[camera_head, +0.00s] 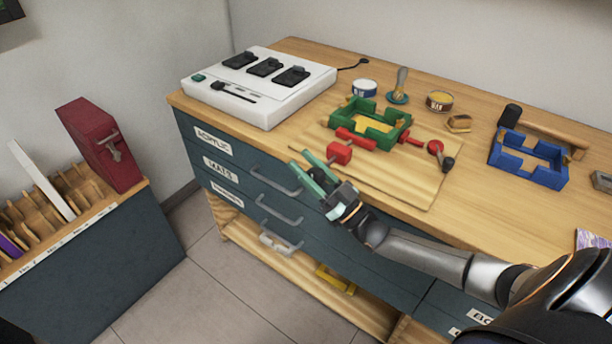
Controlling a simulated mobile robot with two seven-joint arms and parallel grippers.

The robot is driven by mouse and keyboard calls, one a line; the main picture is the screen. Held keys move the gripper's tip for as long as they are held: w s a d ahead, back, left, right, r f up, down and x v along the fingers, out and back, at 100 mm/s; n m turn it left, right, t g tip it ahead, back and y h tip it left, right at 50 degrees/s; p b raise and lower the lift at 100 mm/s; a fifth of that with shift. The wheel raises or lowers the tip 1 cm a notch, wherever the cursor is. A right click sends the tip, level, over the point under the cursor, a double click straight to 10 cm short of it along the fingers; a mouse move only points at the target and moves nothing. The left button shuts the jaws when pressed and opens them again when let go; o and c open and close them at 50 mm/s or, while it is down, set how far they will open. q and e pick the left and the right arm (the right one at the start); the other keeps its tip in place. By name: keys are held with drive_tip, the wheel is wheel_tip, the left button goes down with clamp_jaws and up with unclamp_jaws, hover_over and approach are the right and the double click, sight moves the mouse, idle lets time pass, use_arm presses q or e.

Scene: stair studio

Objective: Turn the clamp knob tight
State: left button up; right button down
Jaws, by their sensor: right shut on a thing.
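A green clamp frame (389,121) lies on a light wooden board on the bench. A red bar (355,138) and a red block (339,152) sit at its near left side. A red screw end with a round red knob (435,147) and a black handle (448,164) sticks out at its right. My right gripper (299,158), with teal fingers, is in front of the bench edge, left of the red block and well away from the round knob. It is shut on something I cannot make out. My left gripper is out of view.
A white control box (262,112) stands at the back left of the bench. Tins, a brush and a blue frame (530,160) stand around the board (400,185). Drawers with handles (276,181) are below. A rack (75,225) with a red case is at left.

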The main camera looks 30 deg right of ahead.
drive_tip(key=shift+s+a+f+y, duration=0.2)
drive_tip(key=shift+a+y, duration=0.1)
drive_tip(key=shift+a, duration=0.15)
drive_tip(key=shift+r, duration=0.1)
drive_tip(key=c, duration=0.7)
unclamp_jaws()
drive_tip(key=shift+a, duration=0.1)
drive_tip(key=shift+o, duration=0.3)
drive_tip(key=shift+r, duration=0.1)
drive_tip(key=shift+w+d, duration=0.1)
drive_tip(key=shift+d, duration=0.15)
